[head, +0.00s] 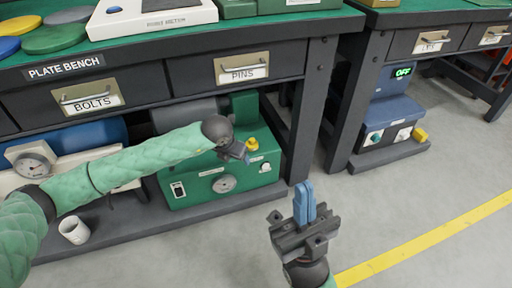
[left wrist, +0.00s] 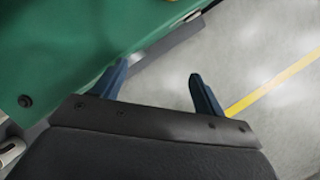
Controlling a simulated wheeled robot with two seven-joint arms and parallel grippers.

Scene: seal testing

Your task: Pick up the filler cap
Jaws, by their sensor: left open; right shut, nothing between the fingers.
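A small yellow cap (head: 252,145), which looks like the filler cap, sits on the green machine (head: 185,190) on the shelf under the plate bench. My left gripper (head: 246,156) is just left of the cap in the head view, partly hidden by its own wrist. In the left wrist view its two blue fingers (left wrist: 158,88) stand apart with nothing between them, beside a green surface (left wrist: 70,50). The cap is not visible in that view. My right gripper (head: 304,188) is shut and empty, upright over the floor in front of the bench.
The plate bench (head: 200,90) overhangs the machine, with a bench leg (head: 312,110) right of it. A white mug (head: 74,230) stands on the low shelf at left. A blue machine (head: 392,110) with a yellow part (head: 420,134) stands at right. The floor in front is clear.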

